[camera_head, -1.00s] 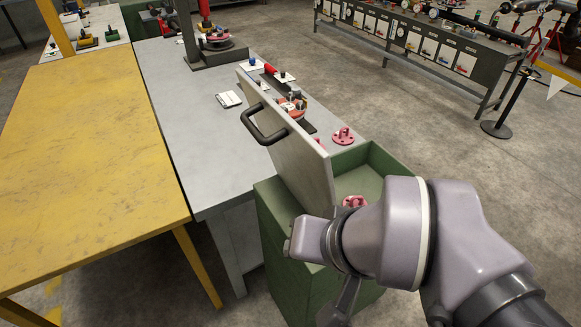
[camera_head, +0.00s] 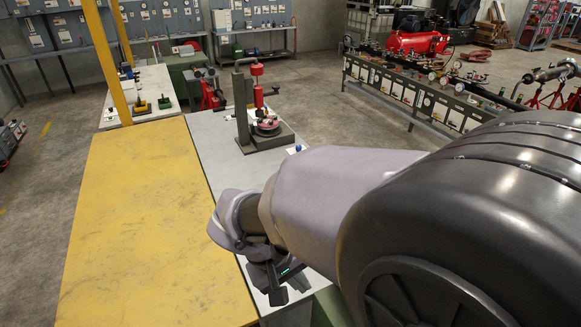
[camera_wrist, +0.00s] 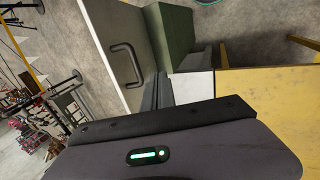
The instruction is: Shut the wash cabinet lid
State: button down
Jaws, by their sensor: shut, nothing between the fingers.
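The wash cabinet lid (camera_wrist: 105,40) shows in the wrist view as a pale grey panel with a dark bar handle (camera_wrist: 124,65) on its face. The green cabinet (camera_wrist: 172,38) adjoins it on the right. I cannot tell the lid's exact angle now. In the head view my arm hides the lid and nearly all the cabinet; only a green corner (camera_head: 330,308) shows at the bottom. My gripper (camera_head: 276,296) is shut and empty, low over the grey bench near its front end. In the wrist view it appears apart from the handle; its fingertips are not clear there.
The yellow table (camera_head: 140,220) lies left of the grey bench (camera_head: 215,150). A press with a red part (camera_head: 258,95) stands at the bench's far end. A long instrument bench (camera_head: 420,95) is at the right back. Open floor lies between them.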

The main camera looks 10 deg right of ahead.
jog(key=w+d+f, duration=0.2)
jog(key=d+f, duration=0.5)
jog(key=f, duration=0.1)
jog(key=shift+d, duration=0.15)
